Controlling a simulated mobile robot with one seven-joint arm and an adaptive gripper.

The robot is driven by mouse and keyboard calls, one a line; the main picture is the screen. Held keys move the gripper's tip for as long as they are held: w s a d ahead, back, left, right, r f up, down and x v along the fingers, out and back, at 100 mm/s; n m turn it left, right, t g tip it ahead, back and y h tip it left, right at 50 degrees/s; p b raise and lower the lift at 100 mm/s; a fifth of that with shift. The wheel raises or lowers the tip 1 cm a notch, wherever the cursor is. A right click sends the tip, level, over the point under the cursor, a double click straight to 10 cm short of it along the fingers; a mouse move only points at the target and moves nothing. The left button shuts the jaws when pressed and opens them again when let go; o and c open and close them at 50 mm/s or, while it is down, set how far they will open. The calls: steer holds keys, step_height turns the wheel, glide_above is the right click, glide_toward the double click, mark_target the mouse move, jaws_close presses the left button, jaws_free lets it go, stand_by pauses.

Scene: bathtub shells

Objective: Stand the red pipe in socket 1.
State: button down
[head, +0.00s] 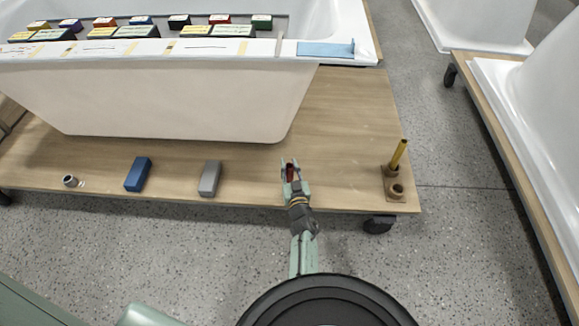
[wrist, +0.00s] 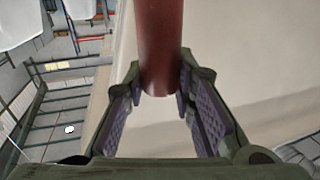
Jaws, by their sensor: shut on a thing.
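The red pipe (wrist: 160,45) is between the fingers of my gripper (wrist: 166,82) in the wrist view. My gripper is shut on it near one end, and the rest runs out of the top of the picture. In the head view, my gripper (head: 291,174) is over the front part of the wooden platform, and a little of the red pipe (head: 290,171) shows between its fingers. At the platform's right end is a brown socket base (head: 389,190). Its front socket (head: 396,190) looks empty. A yellow pipe (head: 398,156) stands slightly tilted in the rear socket. I cannot read socket numbers.
The white bathtub shell (head: 180,95) stands behind my gripper on the wooden platform (head: 345,120). A blue block (head: 138,174), a grey block (head: 210,178) and a small grey ring-like part (head: 70,181) lie to the left. The platform between my gripper and the socket base is clear.

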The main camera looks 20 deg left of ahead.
steer(key=shift+f+b, duration=0.55)
steer(key=shift+f, duration=0.15)
steer(key=c, duration=1.3)
jaws_free()
steer(key=shift+r, duration=0.1)
steer(key=shift+r, duration=4.95)
